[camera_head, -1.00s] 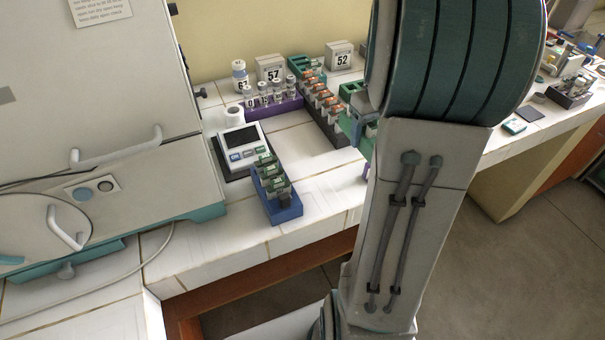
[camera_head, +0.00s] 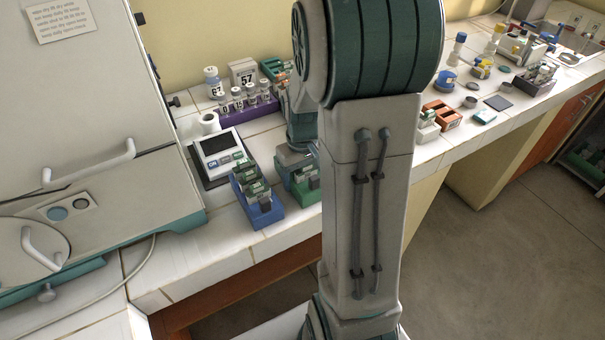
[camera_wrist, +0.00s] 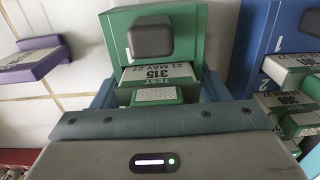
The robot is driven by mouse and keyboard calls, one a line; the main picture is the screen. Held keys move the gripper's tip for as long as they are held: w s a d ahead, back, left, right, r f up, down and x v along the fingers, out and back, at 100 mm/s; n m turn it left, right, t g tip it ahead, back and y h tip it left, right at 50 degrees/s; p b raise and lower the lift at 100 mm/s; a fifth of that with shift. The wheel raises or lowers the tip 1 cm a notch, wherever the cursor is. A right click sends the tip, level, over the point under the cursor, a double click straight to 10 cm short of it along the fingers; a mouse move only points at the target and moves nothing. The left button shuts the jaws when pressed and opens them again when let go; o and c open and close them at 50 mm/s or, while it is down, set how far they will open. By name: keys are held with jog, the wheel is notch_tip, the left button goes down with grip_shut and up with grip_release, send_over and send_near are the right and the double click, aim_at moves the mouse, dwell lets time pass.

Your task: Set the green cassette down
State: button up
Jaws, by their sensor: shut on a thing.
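The green cassette (camera_wrist: 122,65) has a dark grey knob and holds slides, one labelled 315 TEST. In the wrist view it sits between the fingers of my gripper (camera_wrist: 160,88), which is shut on it. In the head view the green cassette (camera_head: 309,186) is just right of the blue cassette (camera_head: 268,217), near the bench's front edge. My gripper (camera_head: 293,158) is partly hidden there by my arm. I cannot tell whether the green cassette's bottom touches the bench. The blue cassette (camera_wrist: 288,38) also shows at the right of the wrist view.
A scale (camera_head: 220,152) stands behind the blue cassette. A purple rack (camera_head: 246,111) with vials lies behind it, and its number blocks stand near the wall. An orange rack (camera_head: 441,114) is to the right. White tile (camera_head: 225,235) is bare in front of the blue cassette.

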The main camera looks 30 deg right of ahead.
jog(key=shift+f, duration=0.2)
jog(key=o, duration=1)
jog(key=shift+o, duration=0.2)
notch_tip(320, 180, up, 12)
jog(key=s+a+r+t, duration=0.1)
jog(key=s+a+t, duration=0.1)
jog(key=s+a, duration=0.8)
jog(key=shift+s+a+m+t+p, duration=0.3)
jog(key=shift+s+t, duration=0.1)
jog(key=shift+s, duration=0.65)
